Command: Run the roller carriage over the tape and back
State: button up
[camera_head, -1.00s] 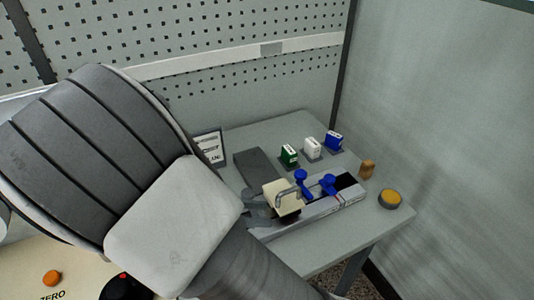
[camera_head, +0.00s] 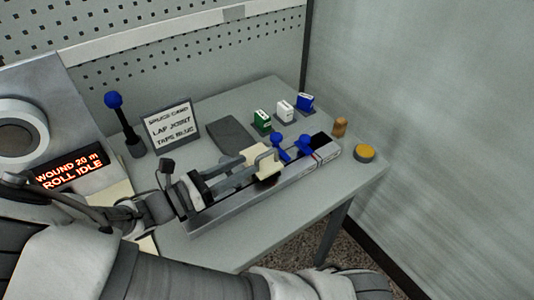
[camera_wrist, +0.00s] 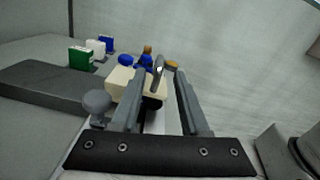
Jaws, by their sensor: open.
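The roller carriage is a cream block (camera_head: 265,164) with a grey looped handle (camera_head: 267,157), on a long grey splicing bed (camera_head: 230,207). In the wrist view the cream block (camera_wrist: 130,84) sits beyond my fingers and the handle (camera_wrist: 158,72) stands between their tips. My gripper (camera_head: 250,168) is open, its fingers reaching along the bed at the carriage; it also shows in the wrist view (camera_wrist: 156,80). I cannot tell whether a finger touches the handle. Two blue-knobbed clamps (camera_head: 303,145) stand just beyond the carriage.
Green (camera_head: 262,120), white (camera_head: 286,110) and blue (camera_head: 305,102) dispensers stand behind the bed. A splice card (camera_head: 171,124) and a blue-knobbed lever (camera_head: 114,101) are at the left. A yellow button (camera_head: 364,152) and a wooden peg (camera_head: 340,127) stand at the right.

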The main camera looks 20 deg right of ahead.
aim_at(267, 153)
jog(key=x, duration=0.7)
jog(key=shift+d+f+b, duration=0.1)
jog(key=shift+d+b, duration=0.15)
jog(key=shift+b, duration=0.05)
grip_shut()
dwell(1.0)
